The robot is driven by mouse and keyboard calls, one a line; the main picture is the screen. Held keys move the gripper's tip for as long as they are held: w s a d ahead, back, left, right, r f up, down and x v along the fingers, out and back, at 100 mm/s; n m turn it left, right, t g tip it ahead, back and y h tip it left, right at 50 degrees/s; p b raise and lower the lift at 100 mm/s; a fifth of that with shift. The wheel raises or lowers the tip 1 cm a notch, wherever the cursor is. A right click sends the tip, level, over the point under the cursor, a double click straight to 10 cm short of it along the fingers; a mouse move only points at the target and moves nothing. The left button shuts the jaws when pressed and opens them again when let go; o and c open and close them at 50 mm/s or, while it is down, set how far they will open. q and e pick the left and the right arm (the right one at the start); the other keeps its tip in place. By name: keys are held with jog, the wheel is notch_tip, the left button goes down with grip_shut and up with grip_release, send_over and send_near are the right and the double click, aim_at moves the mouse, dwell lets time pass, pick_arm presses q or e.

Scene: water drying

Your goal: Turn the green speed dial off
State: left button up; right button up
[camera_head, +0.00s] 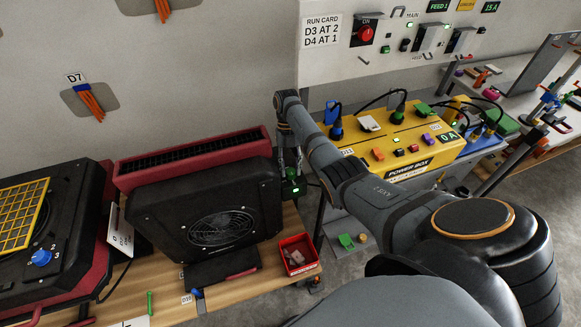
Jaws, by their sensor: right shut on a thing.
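My right arm reaches in from the lower right, and its right gripper (289,168) points down beside the right end of the black and red dryer (205,205). A small dark part with green on it (293,187) sits at the fingertips, next to the dryer's side. I take it for the green speed dial, and the gripper is shut on it. The fingers and the wrist hide part of it, so its setting cannot be read. My left gripper is not in view.
A second machine with a yellow grille (20,215) and a blue dial (40,257) stands at the left. A red bin (298,254) sits on the wooden bench near the dryer. A yellow power box (395,135) with cables stands behind my right arm.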

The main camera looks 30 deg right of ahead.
jog(key=o, duration=1.2)
jog(key=shift+c, duration=0.2)
